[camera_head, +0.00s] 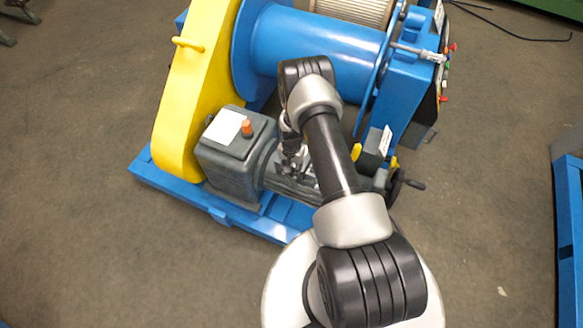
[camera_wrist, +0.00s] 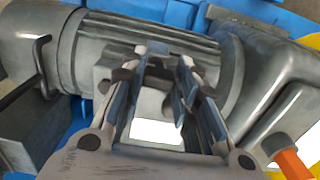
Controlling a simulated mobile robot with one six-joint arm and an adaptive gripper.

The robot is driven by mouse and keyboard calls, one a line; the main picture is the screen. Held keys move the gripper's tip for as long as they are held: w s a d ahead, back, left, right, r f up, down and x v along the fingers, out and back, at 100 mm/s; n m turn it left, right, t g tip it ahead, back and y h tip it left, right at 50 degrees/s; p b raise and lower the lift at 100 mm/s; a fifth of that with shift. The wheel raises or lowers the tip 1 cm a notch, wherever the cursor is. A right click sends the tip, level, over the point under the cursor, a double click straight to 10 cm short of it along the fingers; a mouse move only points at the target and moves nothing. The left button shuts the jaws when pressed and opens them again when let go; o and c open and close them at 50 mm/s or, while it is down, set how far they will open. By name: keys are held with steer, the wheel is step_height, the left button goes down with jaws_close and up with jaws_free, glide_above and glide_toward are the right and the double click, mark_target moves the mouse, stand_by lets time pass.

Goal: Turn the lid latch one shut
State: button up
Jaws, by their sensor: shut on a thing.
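My gripper (camera_head: 292,165) reaches down onto the grey motor (camera_head: 268,170) at the foot of the blue winch. In the wrist view, my gripper (camera_wrist: 166,72) has its fingers close together over a small grey box (camera_wrist: 108,68) on the motor's side. A dark latch piece (camera_wrist: 160,68) shows between the fingertips, and the jaws are shut on it. The fingers hide most of it, so I cannot tell its exact angle. A white label (camera_wrist: 157,133) shows on the box between the fingers.
A grey gearbox (camera_head: 232,150) with an orange plug (camera_head: 247,128) stands left of my gripper, beside the yellow chain guard (camera_head: 188,85). The blue drum (camera_head: 310,40) is behind. A hand crank (camera_head: 402,184) sticks out at right. The floor in front is clear.

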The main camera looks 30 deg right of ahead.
steer(key=n+b, duration=0.2)
steer(key=n, duration=0.1)
steer(key=shift+s+f+n, duration=0.1)
steer(key=shift+n, duration=0.3)
steer(key=n+b, duration=0.2)
steer(key=n, duration=0.3)
steer(key=shift+s+d, duration=0.15)
steer(key=n+b, duration=0.2)
steer(key=n, duration=0.3)
steer(key=shift+s+d, duration=0.1)
steer(key=shift+d, duration=0.05)
steer(key=shift+d+n+b, duration=0.1)
steer(key=shift+n+b, duration=0.35)
steer(key=shift+n, duration=1.65)
steer(key=o, duration=1.1)
steer(key=shift+c, duration=0.2)
